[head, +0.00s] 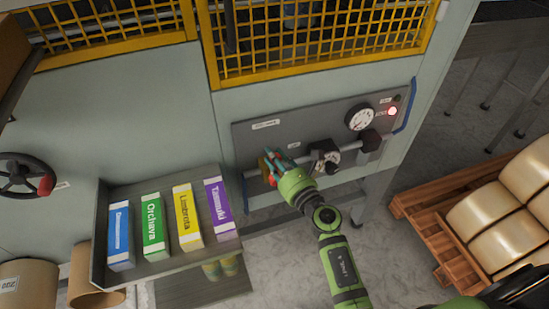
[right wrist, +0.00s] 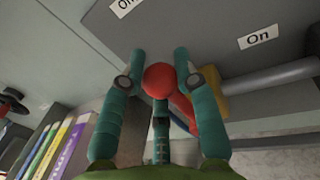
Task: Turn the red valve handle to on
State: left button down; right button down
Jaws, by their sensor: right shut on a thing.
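The red valve handle (right wrist: 185,108) is a short lever with a round red knob (right wrist: 158,80), joined to a brass-yellow valve body (right wrist: 208,107) on a grey pipe. In the head view the valve body (head: 264,167) sits at the left of the grey panel (head: 265,140), and a bit of red shows at my fingers. My right gripper (head: 280,168) is on the handle. In the right wrist view its teal fingers (right wrist: 159,70) stand either side of the knob, shut on it. My left gripper is out of view.
The panel also carries a gauge (head: 360,117), a lit red lamp (head: 392,111) and a dark pipe fitting (head: 324,157). A tray (head: 165,268) of coloured cartons stands left of my right gripper. A pallet (head: 435,240) with wrapped rolls stands at right.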

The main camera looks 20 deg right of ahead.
aim_at(301, 162)
jog(key=shift+w+d+r, duration=0.1)
jog(key=shift+d, duration=0.25)
jog(key=shift+d+m+b, duration=0.4)
jog(key=shift+d+m, duration=0.1)
jog(key=shift+m, duration=0.2)
jog(key=shift+d+f+m+t+h+b, duration=0.5)
jog(key=shift+d+f+m+b, duration=1.3)
jog(key=shift+m, duration=1.3)
jog(key=shift+d+f+m+t+h+b, duration=0.3)
jog(key=shift+d+f+m+h+b, duration=0.45)
jog(key=shift+f+m+b, duration=1.4)
jog(key=shift+d+f+m+t+h+b, duration=0.5)
jog(key=shift+d+f+m+b, duration=0.65)
jog(key=shift+m+b, duration=2.05)
jog(key=shift+d+r+m+p, duration=0.1)
jog(key=shift+d+m+p, duration=0.05)
jog(key=shift+m+p, duration=0.75)
jog(key=c, duration=0.9)
grip_release()
jog(key=shift+c, duration=0.2)
jog(key=shift+r, duration=0.1)
